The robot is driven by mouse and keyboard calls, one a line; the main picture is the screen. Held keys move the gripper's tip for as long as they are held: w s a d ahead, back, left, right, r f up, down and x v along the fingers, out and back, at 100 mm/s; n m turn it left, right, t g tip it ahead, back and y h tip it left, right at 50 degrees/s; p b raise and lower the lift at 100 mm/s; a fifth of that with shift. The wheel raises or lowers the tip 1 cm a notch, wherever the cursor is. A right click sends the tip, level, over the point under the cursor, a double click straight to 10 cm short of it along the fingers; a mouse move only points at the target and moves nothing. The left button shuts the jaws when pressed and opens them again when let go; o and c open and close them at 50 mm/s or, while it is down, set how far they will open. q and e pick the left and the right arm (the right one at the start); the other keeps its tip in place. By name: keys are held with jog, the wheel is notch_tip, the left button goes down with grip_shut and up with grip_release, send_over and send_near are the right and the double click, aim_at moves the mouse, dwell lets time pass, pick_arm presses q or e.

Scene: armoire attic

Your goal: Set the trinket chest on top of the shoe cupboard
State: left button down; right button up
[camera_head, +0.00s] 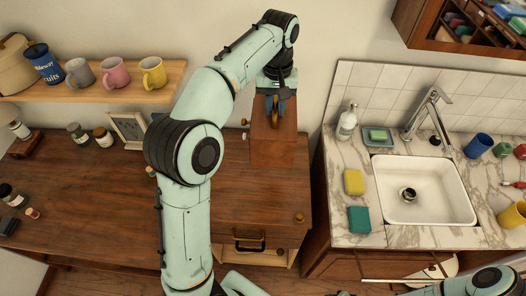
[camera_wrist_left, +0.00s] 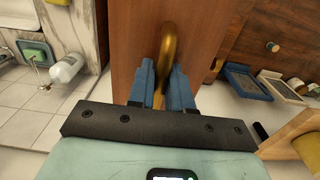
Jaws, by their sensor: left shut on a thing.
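The trinket chest appears to be the reddish-brown wooden box (camera_head: 274,143) in the middle of the head view. My left gripper (camera_head: 273,104) is over its upper end, shut on its curved brass handle. In the left wrist view, the blue fingers of the gripper (camera_wrist_left: 160,88) sit on either side of the handle (camera_wrist_left: 167,42), with the chest's brown face (camera_wrist_left: 125,40) behind. A brown wooden cabinet (camera_head: 262,190), perhaps the shoe cupboard, lies below the chest in the head view. I cannot tell whether the chest touches it. My right gripper is not visible.
A marble counter (camera_head: 349,222) with a sink (camera_head: 425,192) and a soap bottle (camera_head: 347,122) is on the right. A shelf (camera_head: 110,92) with mugs is at upper left. A picture frame (camera_head: 128,130) and jars stand on the dark wooden surface (camera_head: 90,190) at left.

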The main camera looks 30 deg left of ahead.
pick_arm(q)
jog(key=shift+w, duration=0.3)
jog(key=shift+w+f, duration=0.1)
jog(key=shift+f, duration=0.15)
jog(key=f, duration=0.4)
jog(key=f+b, duration=0.1)
jog(key=f, duration=0.8)
jog(key=shift+s+f, duration=0.1)
jog(key=shift+s, duration=0.15)
jog(key=shift+w+f, duration=0.1)
jog(key=shift+f, duration=0.45)
jog(key=shift+f+b, duration=0.4)
jog(key=shift+f, duration=2.05)
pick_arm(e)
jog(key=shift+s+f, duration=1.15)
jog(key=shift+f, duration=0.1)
